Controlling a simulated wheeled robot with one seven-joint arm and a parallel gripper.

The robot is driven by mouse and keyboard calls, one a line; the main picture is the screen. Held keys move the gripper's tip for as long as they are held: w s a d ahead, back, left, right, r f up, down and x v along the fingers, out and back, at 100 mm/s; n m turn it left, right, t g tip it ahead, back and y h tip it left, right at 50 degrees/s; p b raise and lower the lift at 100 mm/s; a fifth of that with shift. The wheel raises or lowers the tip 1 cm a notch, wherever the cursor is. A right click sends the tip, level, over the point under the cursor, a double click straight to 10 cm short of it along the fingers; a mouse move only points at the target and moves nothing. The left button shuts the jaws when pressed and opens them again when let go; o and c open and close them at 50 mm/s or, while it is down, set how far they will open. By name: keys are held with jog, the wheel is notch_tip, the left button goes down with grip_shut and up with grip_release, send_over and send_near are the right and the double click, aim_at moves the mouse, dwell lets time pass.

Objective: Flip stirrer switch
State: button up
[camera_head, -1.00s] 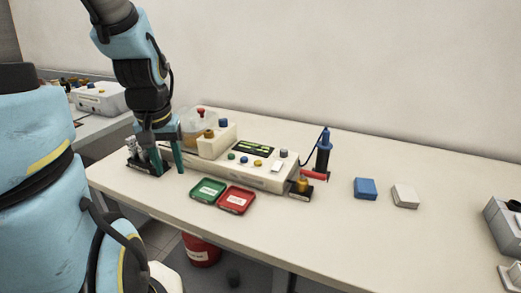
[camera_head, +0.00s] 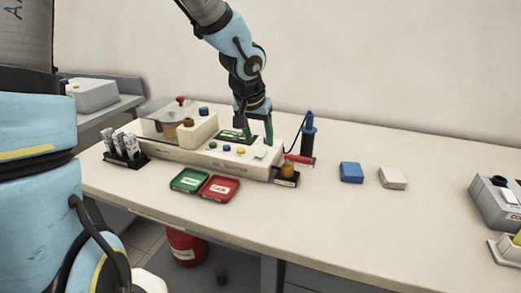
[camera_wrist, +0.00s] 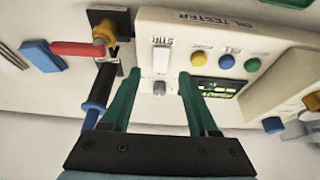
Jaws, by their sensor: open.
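The stirrer switch is a white rocker (camera_wrist: 161,58) labelled STIR on the cream tester unit (camera_wrist: 220,35). In the wrist view it lies beyond and between my two green fingertips. In the head view the white switch (camera_head: 260,154) shows near the right end of the unit (camera_head: 190,157), just below my fingers. My gripper (camera_head: 258,138) is open and empty above the unit. The wrist view shows both fingers of my gripper (camera_wrist: 156,80) spread apart, with a grey knob (camera_wrist: 159,88) between them. I cannot tell which way the rocker is tipped.
Yellow, blue and green buttons and a lit display (camera_wrist: 217,87) sit beside the switch. A blue-handled probe (camera_head: 308,135) and a red handle (camera_head: 298,158) stand at the right end. Green (camera_head: 190,180) and red (camera_head: 219,188) trays lie in front. Table further right is partly clear.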

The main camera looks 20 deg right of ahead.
aim_at(262, 151)
jog(key=shift+b+x, duration=0.3)
jog(key=shift+x, duration=1.7)
jog(key=shift+c, duration=0.2)
grip_shut()
